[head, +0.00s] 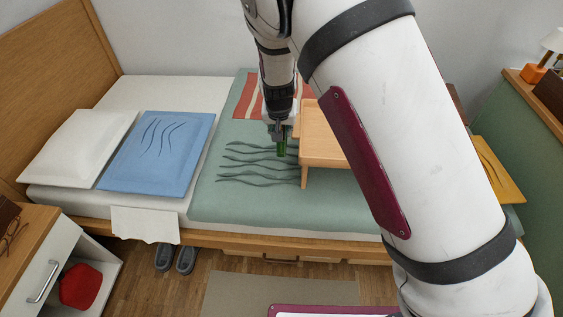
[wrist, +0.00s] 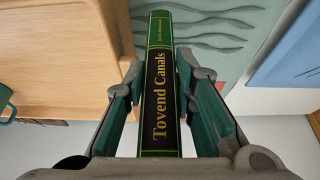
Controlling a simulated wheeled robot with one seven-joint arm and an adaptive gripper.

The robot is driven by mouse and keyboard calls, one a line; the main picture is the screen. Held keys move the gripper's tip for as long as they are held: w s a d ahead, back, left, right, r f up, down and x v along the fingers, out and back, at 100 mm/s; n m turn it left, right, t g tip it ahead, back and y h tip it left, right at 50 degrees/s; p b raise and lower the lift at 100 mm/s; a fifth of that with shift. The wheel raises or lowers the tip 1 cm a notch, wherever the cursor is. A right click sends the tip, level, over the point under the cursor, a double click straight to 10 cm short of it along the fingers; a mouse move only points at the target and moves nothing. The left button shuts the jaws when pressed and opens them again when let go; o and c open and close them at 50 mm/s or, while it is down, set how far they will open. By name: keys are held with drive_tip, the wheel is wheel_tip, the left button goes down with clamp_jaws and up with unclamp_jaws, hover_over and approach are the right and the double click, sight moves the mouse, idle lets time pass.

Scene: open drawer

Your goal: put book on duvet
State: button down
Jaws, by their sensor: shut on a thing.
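A green and black book (wrist: 160,90) with "Tovend Canals" on its spine is between the two fingers of my gripper (wrist: 160,75) in the wrist view. My gripper is shut on it. In the head view my gripper (head: 281,138) is over the bed, and a small green part of the book (head: 281,149) shows below it. The green duvet (head: 205,205) with dark wavy lines lies on the bed, beneath the book. Whether the book touches the duvet I cannot tell. My arm hides part of the duvet.
A wooden bed tray (head: 318,140) stands on the duvet just right of my gripper; it fills the left of the wrist view. Blue (head: 160,155) and white (head: 75,148) pillows lie left. The duvet left of my gripper is clear.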

wheel_tip(320, 180, down, 14)
drive_tip(key=b, duration=0.2)
drive_tip(key=shift+r, duration=0.15)
drive_tip(key=c, duration=1.3)
unclamp_jaws()
drive_tip(key=shift+f, duration=0.2)
drive_tip(key=p+v, duration=0.2)
drive_tip(key=v, duration=1)
drive_tip(key=shift+r, duration=0.25)
